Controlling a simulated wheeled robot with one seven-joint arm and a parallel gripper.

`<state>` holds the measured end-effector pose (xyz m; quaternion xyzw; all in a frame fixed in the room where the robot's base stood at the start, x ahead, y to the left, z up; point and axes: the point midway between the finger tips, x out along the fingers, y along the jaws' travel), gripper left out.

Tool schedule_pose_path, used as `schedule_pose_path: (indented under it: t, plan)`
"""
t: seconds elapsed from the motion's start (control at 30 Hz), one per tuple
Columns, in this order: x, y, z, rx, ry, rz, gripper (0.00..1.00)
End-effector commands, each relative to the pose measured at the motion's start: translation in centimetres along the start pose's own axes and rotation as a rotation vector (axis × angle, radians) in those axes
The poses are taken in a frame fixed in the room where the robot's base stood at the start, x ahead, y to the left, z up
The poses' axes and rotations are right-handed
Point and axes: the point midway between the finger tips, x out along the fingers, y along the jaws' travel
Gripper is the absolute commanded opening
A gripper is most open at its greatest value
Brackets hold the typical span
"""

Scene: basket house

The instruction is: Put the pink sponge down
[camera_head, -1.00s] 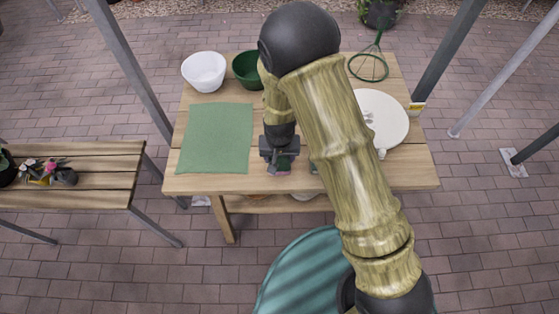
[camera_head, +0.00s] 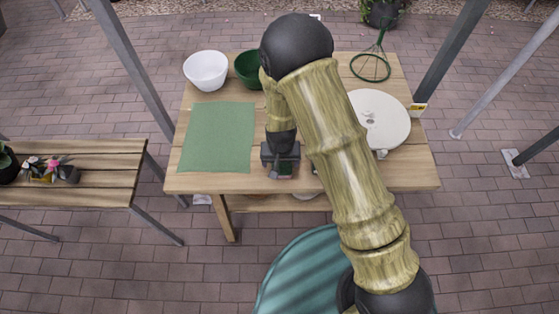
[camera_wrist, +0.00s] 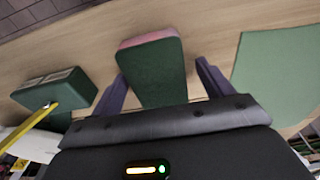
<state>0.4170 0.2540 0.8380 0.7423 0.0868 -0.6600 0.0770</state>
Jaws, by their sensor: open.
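The pink sponge (camera_wrist: 152,72) lies on the wooden table, its dark green face up and a pink edge showing along its far side in the wrist view. My gripper (camera_wrist: 163,82) is open, with one finger on each side of the sponge and visible gaps between fingers and sponge. In the head view my gripper (camera_head: 281,160) points down near the front edge of the table, left of the middle. The sponge is mostly hidden there by the gripper.
A green mat (camera_head: 218,138) lies left of my gripper. A dark green block (camera_wrist: 55,92) with a yellow strip is at left in the wrist view.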

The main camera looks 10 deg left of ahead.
Motion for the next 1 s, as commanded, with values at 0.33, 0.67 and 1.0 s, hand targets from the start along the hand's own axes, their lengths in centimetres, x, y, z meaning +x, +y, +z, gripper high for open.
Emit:
schedule_pose_path:
  t: [0.33,0.67,1.0]
  plan:
    - [-2.2,-0.2,0.0,-0.004,0.003,-0.001,0.79]
    - [-7.2,-0.3,-0.1,-0.006,0.005,-0.002,0.79]
    - [-11.7,-0.2,0.0,-0.005,0.002,-0.001,0.79]
